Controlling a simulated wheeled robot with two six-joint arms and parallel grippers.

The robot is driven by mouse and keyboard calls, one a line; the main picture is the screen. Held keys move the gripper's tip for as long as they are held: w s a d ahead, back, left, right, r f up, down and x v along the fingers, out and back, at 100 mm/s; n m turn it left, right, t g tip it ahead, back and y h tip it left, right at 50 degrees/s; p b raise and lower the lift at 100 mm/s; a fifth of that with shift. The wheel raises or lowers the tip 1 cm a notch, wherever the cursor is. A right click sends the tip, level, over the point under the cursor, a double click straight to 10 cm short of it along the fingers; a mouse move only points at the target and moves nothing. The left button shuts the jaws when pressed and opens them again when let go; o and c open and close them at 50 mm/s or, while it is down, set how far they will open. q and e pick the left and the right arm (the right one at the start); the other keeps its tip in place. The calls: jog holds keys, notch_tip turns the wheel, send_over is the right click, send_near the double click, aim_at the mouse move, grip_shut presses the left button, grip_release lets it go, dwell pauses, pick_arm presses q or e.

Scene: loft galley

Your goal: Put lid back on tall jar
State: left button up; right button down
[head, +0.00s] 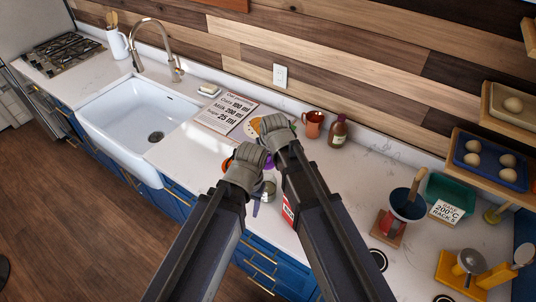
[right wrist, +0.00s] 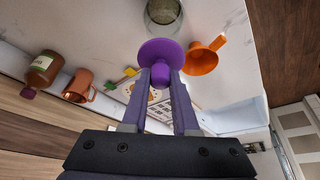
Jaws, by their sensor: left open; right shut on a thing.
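A purple lid (right wrist: 163,50) with a knob is gripped by its knob between the fingers of my right gripper (right wrist: 160,76). A little of the purple lid (head: 270,161) shows between my arms in the head view. A clear glass jar (right wrist: 163,14) is beyond the lid in the right wrist view, cut off by the frame edge. The jar (head: 268,187) is partly hidden by my arms in the head view. I cannot tell whether lid and jar touch. My left gripper (head: 250,156) is open near the jar; its fingertips are hard to make out.
An orange funnel-like piece (right wrist: 203,57) lies close to the jar. A copper mug (head: 312,124) and a brown bottle (head: 338,131) stand by the wall. A recipe card (head: 226,112) lies behind my grippers. A red box (head: 288,210) is partly hidden by my right arm.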

aim_at(267, 164)
jog(key=shift+f+b, duration=2.7)
jog(key=shift+f, duration=0.2)
jog(key=shift+f, duration=0.15)
jog(key=shift+c, duration=0.6)
grip_release()
jog(key=shift+r+p, duration=3.45)
jog(key=shift+r, duration=0.1)
